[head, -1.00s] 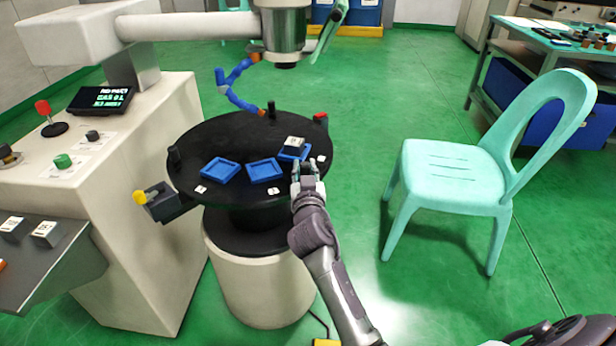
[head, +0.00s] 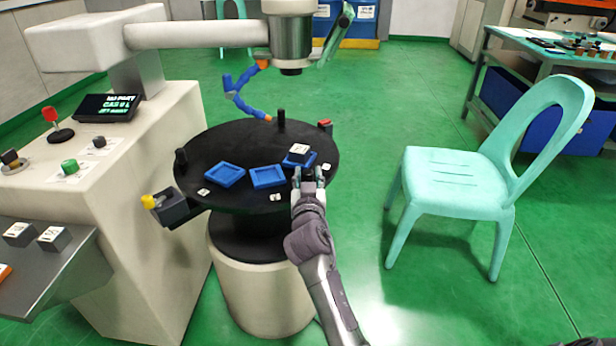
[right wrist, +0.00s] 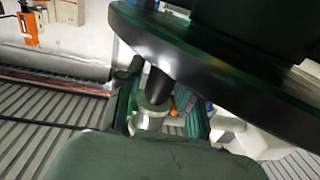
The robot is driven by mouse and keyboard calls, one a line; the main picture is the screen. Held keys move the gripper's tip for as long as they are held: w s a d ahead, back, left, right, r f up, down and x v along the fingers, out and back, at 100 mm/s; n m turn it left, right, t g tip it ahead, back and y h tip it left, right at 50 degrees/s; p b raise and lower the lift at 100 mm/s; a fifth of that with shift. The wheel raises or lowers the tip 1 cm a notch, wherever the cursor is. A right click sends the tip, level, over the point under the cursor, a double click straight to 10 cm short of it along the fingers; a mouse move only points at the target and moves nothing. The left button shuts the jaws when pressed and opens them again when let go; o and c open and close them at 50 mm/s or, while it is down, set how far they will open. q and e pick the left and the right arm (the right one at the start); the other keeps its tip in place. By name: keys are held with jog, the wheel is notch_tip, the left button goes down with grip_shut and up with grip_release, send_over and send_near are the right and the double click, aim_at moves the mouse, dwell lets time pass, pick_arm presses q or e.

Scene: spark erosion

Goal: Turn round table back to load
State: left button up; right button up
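The black round table (head: 215,150) stands on a white pedestal. It bears three blue trays, a left one (head: 225,174), a middle one (head: 267,176) and a right one (head: 313,156). A small grey block with a white top (head: 298,151) is at the right tray. Upright black pegs (head: 181,158) stand at the rim. My right gripper (head: 309,178) is at the table's front-right rim, its fingers apart. In the right wrist view, a dark peg (right wrist: 157,86) stands between the spread fingers by the table's edge (right wrist: 215,75); contact is unclear. My left gripper is not in view.
A white machine console (head: 140,160) with knobs and a display (head: 107,107) stands left. A machine head (head: 290,40) hangs above the table's back. A yellow-tipped black unit (head: 172,207) sits at the left rim. A turquoise chair (head: 455,172) is right, with clear green floor between.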

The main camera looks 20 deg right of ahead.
jog(key=shift+o, duration=0.7)
notch_tip(320, 180, up, 10)
